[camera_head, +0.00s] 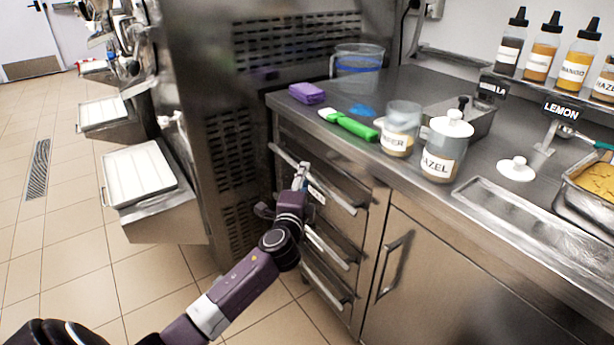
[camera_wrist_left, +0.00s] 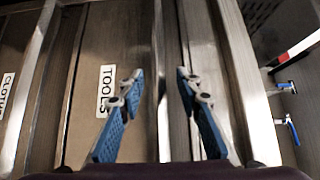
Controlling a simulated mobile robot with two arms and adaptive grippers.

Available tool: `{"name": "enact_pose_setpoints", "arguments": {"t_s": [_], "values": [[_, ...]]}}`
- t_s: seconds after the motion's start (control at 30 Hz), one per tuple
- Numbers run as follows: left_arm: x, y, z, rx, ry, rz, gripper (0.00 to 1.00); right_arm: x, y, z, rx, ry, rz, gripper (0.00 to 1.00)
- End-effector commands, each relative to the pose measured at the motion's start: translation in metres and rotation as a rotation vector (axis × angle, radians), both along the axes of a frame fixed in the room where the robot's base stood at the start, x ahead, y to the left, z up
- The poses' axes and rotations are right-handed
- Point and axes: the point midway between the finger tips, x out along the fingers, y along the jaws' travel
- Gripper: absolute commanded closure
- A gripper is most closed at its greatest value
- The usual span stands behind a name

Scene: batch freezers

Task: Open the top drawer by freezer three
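The top drawer (camera_head: 332,178) sits under the left end of the steel counter and looks shut. Its long bar handle (camera_head: 341,197) runs across its front. In the left wrist view the drawer front bears a "TOOLS" label (camera_wrist_left: 106,91). My left gripper (camera_head: 300,177) is at this handle, hiding part of it in the head view. In the left wrist view its two blue fingers (camera_wrist_left: 160,110) are apart, with the bright handle bar (camera_wrist_left: 158,45) between them. Whether a finger touches the bar, I cannot tell. My right gripper is in neither view.
Lower drawers (camera_head: 330,250) and a cupboard door (camera_head: 440,275) are below the counter (camera_head: 420,95). A freezer (camera_head: 225,130) stands close at the left. A green-handled tool (camera_head: 352,125), a purple block (camera_head: 307,93) and jars stand on top. Floor (camera_head: 60,250) at left is clear.

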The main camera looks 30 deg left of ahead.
Motion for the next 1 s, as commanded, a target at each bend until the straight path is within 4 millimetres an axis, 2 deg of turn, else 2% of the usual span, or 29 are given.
{"name": "enact_pose_setpoints", "arguments": {"t_s": [0.2,0.5,0.57,0.8,1.0], "values": [[0.019,0.007,-0.001,-0.001,0.000,-0.001,0.68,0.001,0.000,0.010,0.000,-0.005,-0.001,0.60],[0.022,0.009,-0.001,-0.001,0.001,-0.001,0.68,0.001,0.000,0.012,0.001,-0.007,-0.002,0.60],[0.022,0.009,-0.001,-0.001,0.001,-0.001,0.72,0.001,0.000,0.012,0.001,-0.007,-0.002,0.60],[0.022,0.009,-0.001,-0.001,0.001,-0.001,0.99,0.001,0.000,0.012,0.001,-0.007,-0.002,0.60],[0.022,0.009,-0.001,-0.002,0.001,-0.001,1.00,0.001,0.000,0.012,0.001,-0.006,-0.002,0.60]]}}
